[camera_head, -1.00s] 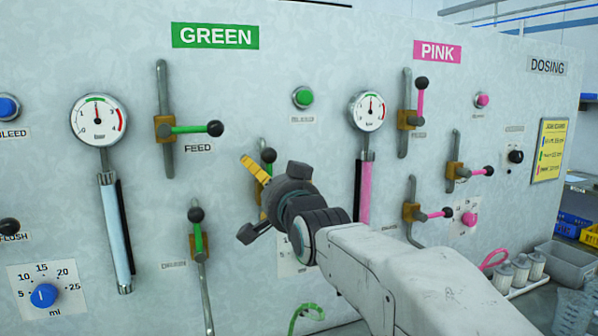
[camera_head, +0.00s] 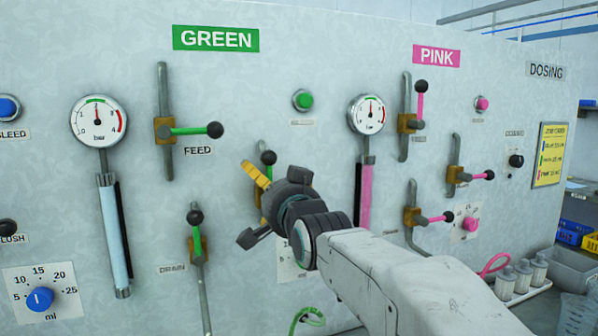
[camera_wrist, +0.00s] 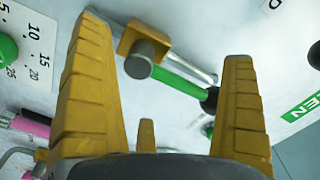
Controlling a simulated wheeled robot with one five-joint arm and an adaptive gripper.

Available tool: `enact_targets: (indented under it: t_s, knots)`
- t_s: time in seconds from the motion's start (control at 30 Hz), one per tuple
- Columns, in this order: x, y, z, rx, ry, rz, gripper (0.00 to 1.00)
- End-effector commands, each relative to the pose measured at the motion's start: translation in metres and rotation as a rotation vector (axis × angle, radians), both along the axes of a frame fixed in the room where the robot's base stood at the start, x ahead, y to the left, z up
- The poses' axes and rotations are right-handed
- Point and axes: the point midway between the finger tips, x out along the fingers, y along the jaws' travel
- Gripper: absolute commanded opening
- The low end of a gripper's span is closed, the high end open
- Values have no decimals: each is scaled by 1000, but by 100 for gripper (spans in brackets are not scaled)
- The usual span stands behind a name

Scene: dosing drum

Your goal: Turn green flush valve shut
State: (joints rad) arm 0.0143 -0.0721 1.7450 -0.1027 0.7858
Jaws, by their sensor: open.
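A green-handled valve, likely the flush valve, is partly hidden behind my gripper in the head view. Its black knob (camera_head: 268,157) shows at the top of an upright green handle, and its label is hidden. In the wrist view the green handle (camera_wrist: 182,88) runs from a grey round hub on a brass block (camera_wrist: 140,42) to a black knob. My gripper (camera_head: 246,204) is open in front of the panel. In the wrist view its yellow fingers (camera_wrist: 166,45) stand on either side of the valve, with nothing visibly gripped.
Left of my gripper are the green feed valve (camera_head: 190,130), its handle sideways, and the drain valve (camera_head: 198,240), its handle upright. Pink valves (camera_head: 420,105) are to the right. A green hose (camera_head: 305,316) hangs below. A green dial knob (camera_wrist: 6,50) shows in the wrist view.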

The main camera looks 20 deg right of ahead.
Motion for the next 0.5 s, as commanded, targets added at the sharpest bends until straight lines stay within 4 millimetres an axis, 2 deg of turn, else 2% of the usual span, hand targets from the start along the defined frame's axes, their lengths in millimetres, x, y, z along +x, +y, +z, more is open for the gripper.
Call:
enact_targets:
  t_s: [0.5]
  knots:
    - [0, -2, -10, 0, 0, -3, 100]
